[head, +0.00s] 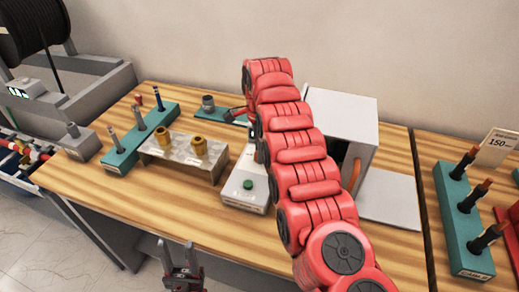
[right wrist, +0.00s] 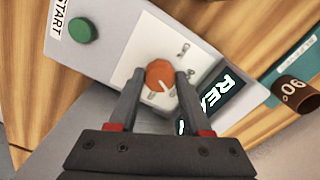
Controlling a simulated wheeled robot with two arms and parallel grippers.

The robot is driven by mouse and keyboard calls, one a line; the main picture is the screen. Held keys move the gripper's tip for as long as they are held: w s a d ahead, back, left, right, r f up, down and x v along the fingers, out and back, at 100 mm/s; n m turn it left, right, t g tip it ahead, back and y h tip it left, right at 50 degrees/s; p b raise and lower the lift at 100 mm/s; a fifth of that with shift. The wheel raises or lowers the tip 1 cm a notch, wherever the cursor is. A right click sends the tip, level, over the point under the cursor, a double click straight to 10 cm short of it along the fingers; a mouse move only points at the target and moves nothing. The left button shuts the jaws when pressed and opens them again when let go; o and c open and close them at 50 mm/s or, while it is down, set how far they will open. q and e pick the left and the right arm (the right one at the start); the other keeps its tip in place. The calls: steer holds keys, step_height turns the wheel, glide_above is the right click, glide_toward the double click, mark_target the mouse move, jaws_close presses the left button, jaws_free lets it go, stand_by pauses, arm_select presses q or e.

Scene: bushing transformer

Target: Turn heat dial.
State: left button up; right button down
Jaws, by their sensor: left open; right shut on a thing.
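The control box also shows in the head view (head: 238,194), partly behind my right arm, and the dial is hidden there. The box has a green button (right wrist: 83,30) beside the word START and a lit display (right wrist: 222,95), partly covered by a finger. My left gripper (head: 180,266) is open and empty at the table's front edge.
A metal stand with brass fittings (head: 180,158) and a teal rack with upright rods (head: 128,155) stand left of the box. A white open-fronted cabinet (head: 345,115) stands behind my right arm. Another teal rack (head: 465,235) is at the far right.

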stand_by(0.3)
steer(key=shift+c, duration=1.7)
jaws_free()
steer(key=shift+r, duration=0.15)
steer(key=shift+r, duration=0.25)
step_height(320, 180, up, 2)
steer(key=shift+d+r, duration=0.15)
steer(key=shift+r, duration=0.1)
step_height(320, 180, up, 14)
steer(key=p, duration=1.4)
steer(key=shift+p, duration=0.3)
